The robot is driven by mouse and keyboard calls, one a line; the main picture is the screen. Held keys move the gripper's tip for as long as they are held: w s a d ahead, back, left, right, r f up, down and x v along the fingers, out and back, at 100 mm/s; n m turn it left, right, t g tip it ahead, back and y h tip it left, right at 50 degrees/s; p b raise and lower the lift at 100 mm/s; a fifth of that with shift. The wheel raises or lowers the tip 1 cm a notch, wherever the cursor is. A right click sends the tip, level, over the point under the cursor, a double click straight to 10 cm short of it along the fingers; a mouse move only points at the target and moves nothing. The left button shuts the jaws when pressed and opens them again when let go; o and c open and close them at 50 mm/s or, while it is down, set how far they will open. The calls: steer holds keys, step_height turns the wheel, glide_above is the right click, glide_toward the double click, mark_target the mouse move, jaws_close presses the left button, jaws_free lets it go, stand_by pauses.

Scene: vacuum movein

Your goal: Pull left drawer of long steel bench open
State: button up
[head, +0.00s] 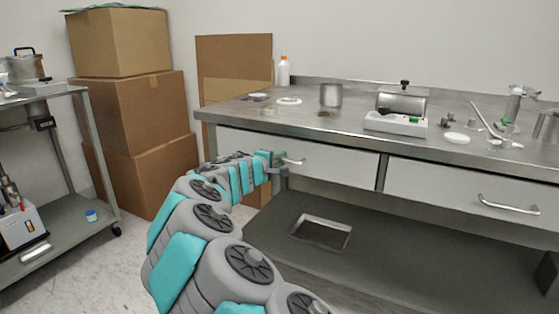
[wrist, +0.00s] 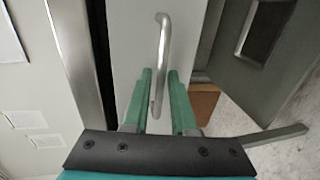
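The long steel bench (head: 345,118) has two white drawers side by side under its top. The left drawer (head: 335,163) looks flush with the bench front, and its metal bar handle (head: 294,161) shows just right of my gripper (head: 274,158). In the wrist view my gripper (wrist: 160,72) has its two green fingers apart, with a gap on each side of the handle (wrist: 163,45). The handle runs between the fingers, and part of it extends beyond the tips. The right drawer (head: 470,200) also looks shut.
Cylinders, a chrome device and small parts stand on the bench top. The lower shelf (head: 390,262) holds a shallow metal tray (head: 321,232). Stacked cardboard boxes (head: 135,105) stand behind left, and a steel cart (head: 75,215) stands at far left. Floor shows between cart and bench.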

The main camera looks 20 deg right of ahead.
steer(key=shift+c, duration=0.3)
jaws_close()
stand_by(1.0)
